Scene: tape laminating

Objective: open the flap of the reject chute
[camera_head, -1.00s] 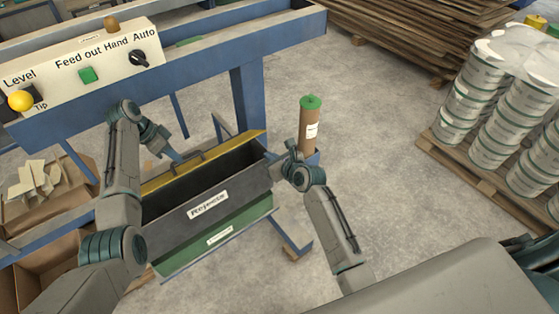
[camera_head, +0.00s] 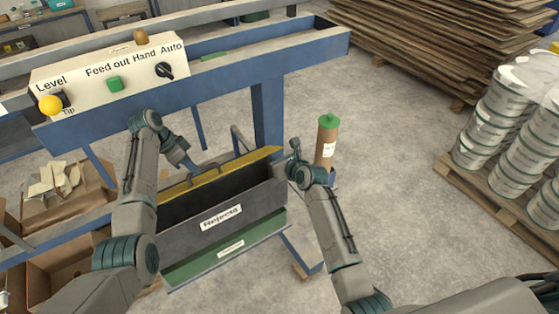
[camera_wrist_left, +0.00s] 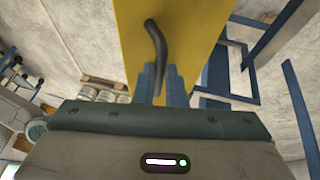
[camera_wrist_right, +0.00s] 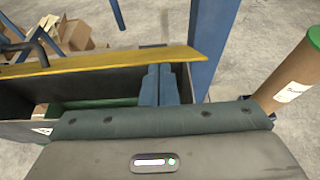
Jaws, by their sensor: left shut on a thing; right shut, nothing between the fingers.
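The reject chute is a dark grey bin (camera_head: 245,213) labelled "Rejects". Its yellow flap (camera_head: 228,174) stands raised along the far rim, and the dark inside shows in front of it. The flap fills the upper middle of the left wrist view (camera_wrist_left: 187,28), where its bent dark handle (camera_wrist_left: 155,45) runs down to my left fingertips. My left gripper (camera_head: 192,166) is shut on that handle. My right gripper (camera_head: 295,150) is shut and empty near the bin's right end. In the right wrist view, its fingers (camera_wrist_right: 159,84) hide part of the bin opening and flap's lower edge.
A brown tube with a green cap (camera_head: 327,142) stands just right of my right gripper. A blue frame post (camera_head: 267,105) rises behind the flap. The control panel (camera_head: 105,85) is above my left arm.

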